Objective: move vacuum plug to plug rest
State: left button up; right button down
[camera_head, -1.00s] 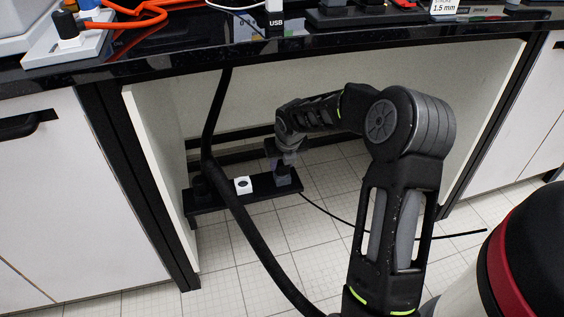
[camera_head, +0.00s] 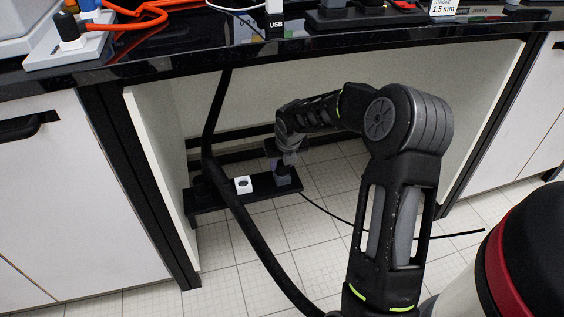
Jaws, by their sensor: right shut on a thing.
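My right arm reaches under the bench, and my right gripper (camera_head: 283,163) points down at the right end of a low black shelf. The gripper is shut on a dark plug (camera_head: 283,177), which is small and partly hidden by the fingers. A thin black cable runs from near it to the right over the floor. The plug is at the shelf top; I cannot tell whether it touches. A white socket block (camera_head: 243,185) sits on the shelf to the left of the gripper. I cannot tell which part is the plug rest. My left gripper is not in view.
Tiled floor lies open below.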

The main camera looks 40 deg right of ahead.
jog(key=shift+p, duration=0.45)
jog(key=shift+p, duration=0.4)
dwell(0.6)
jog(key=shift+f, duration=0.4)
dwell(0.5)
jog(key=c, duration=0.9)
grip_release()
jog(key=shift+o, duration=0.2)
